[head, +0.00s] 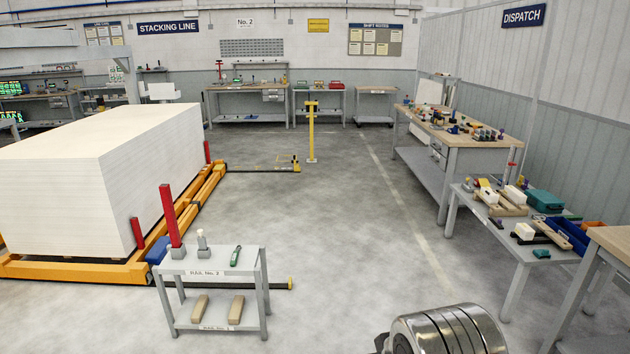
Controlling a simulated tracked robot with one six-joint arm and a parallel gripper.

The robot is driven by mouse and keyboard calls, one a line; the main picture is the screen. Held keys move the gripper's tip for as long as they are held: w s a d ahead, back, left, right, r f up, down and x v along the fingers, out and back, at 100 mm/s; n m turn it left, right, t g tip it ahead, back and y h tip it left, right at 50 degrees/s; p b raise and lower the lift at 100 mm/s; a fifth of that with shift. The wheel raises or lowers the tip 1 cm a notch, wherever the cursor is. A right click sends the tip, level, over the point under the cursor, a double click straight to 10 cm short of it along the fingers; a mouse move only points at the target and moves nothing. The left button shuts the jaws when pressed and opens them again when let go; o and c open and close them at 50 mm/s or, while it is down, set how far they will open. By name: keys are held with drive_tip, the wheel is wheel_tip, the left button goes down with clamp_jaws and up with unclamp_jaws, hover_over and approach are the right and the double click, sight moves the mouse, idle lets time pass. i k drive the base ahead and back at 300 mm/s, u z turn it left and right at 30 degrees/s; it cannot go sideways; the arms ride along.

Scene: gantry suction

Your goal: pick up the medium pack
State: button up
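I cannot tell which thing is the medium pack. Small white blocks lie on the low grey table at the right: one near its back (514,194) and one nearer the front (524,231), beside a dark object. The low grey table (511,256) also bears a teal case (545,201), a blue tray (567,234) and wooden pieces. My gripper's fingers are not in view. A rounded metal part at the bottom edge, right of centre, looks like part of my arm, well apart from the tables.
A small grey stand (213,276) with a red post, a white-topped item and a green-handled tool is front left. Behind it, a large white stack (100,180) sits on an orange frame (75,269). A cluttered workbench (465,152) is at the right.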

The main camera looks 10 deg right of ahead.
sight(491, 197)
drive_tip(key=z, duration=0.2)
drive_tip(key=i, duration=1.45)
drive_tip(key=z, duration=0.4)
drive_tip(key=i, duration=0.7)
drive_tip(key=z, duration=0.7)
drive_tip(key=i, duration=1.3)
drive_tip(key=z, duration=0.55)
